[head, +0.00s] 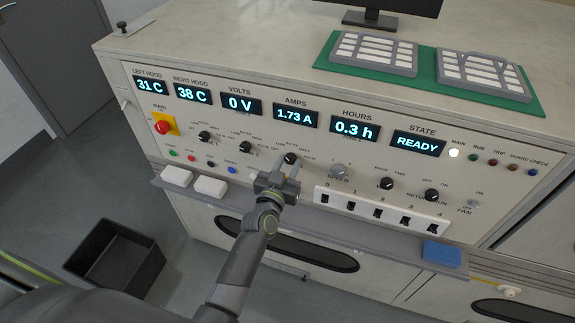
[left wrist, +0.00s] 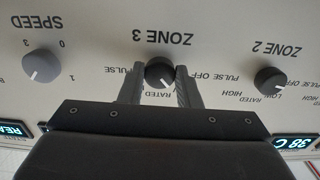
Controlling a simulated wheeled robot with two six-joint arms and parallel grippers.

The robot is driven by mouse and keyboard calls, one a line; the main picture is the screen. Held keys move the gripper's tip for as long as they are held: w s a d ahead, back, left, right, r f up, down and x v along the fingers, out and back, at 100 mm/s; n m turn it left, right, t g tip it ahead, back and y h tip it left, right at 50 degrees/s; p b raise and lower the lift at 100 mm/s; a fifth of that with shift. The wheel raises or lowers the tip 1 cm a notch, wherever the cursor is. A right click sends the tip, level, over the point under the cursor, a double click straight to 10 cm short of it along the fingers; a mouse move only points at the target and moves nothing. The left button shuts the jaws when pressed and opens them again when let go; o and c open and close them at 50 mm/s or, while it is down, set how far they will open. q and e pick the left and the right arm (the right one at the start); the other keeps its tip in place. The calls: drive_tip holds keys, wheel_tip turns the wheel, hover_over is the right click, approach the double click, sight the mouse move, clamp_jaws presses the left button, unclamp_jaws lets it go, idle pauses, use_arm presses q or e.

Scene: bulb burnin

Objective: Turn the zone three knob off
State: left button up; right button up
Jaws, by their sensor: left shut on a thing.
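The zone three knob (head: 290,158) is a small black round knob on the console's front panel. It shows in the left wrist view (left wrist: 159,73) below the ZONE 3 label, upside down there, with printed settings PULSE, RATED and OFF around it. My left gripper (head: 287,165) reaches up to the panel, its two fingers on either side of this knob and shut on it. In the wrist view the fingers (left wrist: 160,78) flank the knob. The exact setting its pointer marks is hard to read. My right gripper is not in view.
The zone two knob (left wrist: 270,80) and the grey speed knob (left wrist: 42,65) flank it. A row of black switches (head: 378,212) lies lower right. A red main button (head: 163,127) is far left. A grey ledge (head: 330,233) with a blue block (head: 441,253) runs below.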

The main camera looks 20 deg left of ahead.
use_arm(q)
drive_tip(key=shift+n, duration=0.4)
drive_tip(key=n, duration=0.3)
drive_tip(key=shift+n, duration=2)
drive_tip(key=o, duration=1)
